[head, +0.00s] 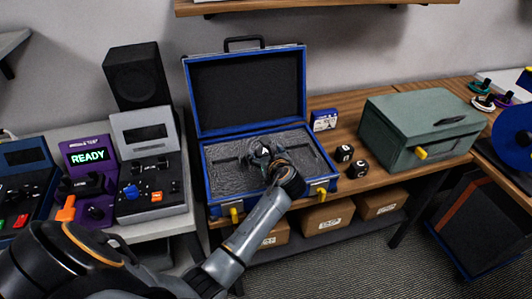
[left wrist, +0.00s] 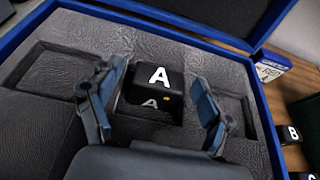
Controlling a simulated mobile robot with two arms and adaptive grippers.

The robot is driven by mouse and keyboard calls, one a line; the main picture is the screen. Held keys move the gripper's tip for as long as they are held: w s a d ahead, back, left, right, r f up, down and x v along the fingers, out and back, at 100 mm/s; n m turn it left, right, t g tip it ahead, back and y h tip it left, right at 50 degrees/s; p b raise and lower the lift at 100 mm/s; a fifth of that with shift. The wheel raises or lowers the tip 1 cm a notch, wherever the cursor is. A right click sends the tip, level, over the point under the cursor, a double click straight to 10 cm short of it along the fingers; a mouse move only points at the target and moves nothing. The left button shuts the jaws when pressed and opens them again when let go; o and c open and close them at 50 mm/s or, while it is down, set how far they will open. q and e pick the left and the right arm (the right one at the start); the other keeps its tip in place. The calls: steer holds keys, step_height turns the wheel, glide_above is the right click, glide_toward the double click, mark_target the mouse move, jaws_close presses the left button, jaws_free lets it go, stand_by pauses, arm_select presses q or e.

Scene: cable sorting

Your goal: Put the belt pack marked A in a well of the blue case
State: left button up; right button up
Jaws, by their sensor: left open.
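The blue case (head: 328,166) stands open on the wooden bench, its lid up and its inside lined with grey foam. The belt pack marked A (left wrist: 157,80) is a black block with a white A, and it sits upright at the foam in the middle of the case. My left gripper (head: 262,152) reaches down into the case. In the left wrist view my left gripper (left wrist: 152,100) is open, one finger on either side of belt pack A, with gaps to it. Empty wells show to the left and right of the pack.
Two black belt packs (head: 357,169) stand on the bench right of the case; one shows a B in the left wrist view (left wrist: 293,134). A blue-and-white box (head: 323,120) is behind them. A green metal box (head: 420,130) stands further right. Consoles (head: 150,165) are at left.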

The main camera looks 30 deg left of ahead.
arm_select(q)
steer(key=v, duration=1.2)
steer(key=shift+r, duration=0.15)
